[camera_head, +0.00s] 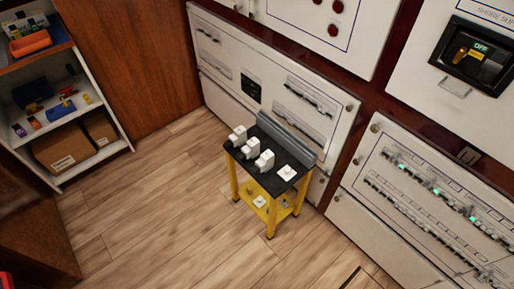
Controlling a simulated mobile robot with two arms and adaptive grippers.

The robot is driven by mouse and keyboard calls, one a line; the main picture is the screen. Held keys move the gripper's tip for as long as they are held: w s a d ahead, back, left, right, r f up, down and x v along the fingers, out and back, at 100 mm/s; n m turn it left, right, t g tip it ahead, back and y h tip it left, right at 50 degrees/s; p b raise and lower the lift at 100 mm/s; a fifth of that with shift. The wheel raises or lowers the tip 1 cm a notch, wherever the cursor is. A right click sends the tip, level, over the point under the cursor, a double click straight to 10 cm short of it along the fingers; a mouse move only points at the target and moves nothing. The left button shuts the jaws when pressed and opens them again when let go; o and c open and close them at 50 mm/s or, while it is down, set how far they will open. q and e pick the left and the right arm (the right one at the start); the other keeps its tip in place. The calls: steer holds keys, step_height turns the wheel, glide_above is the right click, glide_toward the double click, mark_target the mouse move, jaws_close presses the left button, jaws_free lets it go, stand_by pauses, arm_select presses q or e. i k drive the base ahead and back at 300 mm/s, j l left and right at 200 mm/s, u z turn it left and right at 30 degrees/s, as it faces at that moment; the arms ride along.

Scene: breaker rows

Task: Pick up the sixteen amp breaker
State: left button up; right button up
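White panels with breaker rows (305,98) stand behind the stand, with another panel (435,190) at right. A shelf (108,152) with boxes and tools stands at left. Pale items (260,201) lie on the stand's lower shelf. The wooden floor (160,220) in front is clear.

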mark_target(239, 138)
steer(key=z, duration=4.7)
steer(key=k+j+u, duration=0.1)
steer(key=k+u, duration=0.3)
steer(key=k, duration=0.7)
steer(key=u, duration=1.85)
